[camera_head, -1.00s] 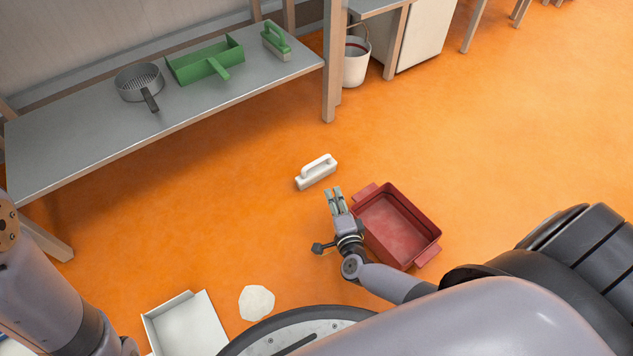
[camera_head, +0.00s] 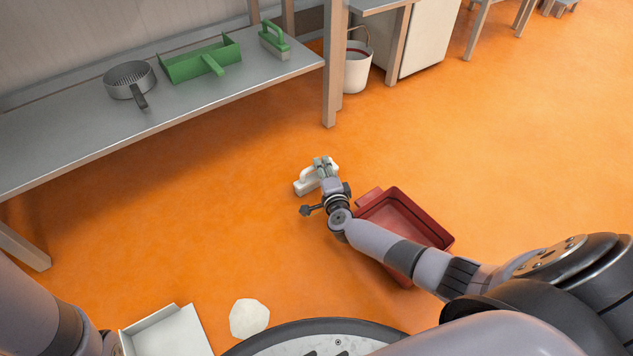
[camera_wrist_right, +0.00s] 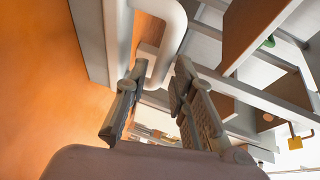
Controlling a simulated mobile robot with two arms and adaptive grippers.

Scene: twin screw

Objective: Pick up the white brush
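The white brush (camera_head: 304,184) lies on the orange floor with its handle up, partly covered by my right gripper in the head view. My right gripper (camera_head: 323,164) is over the brush at its handle. In the right wrist view the two fingers (camera_wrist_right: 160,70) are apart, and the white handle (camera_wrist_right: 176,28) shows just beyond and partly between the tips. I cannot tell whether either finger touches it. My left arm shows at the lower left of the head view, but its gripper is out of view.
A red tray (camera_head: 440,240) sits under my right forearm. A white dustpan (camera_head: 165,335) and a pale flat piece (camera_head: 249,318) lie near my base. A white bucket (camera_head: 356,72) stands behind.

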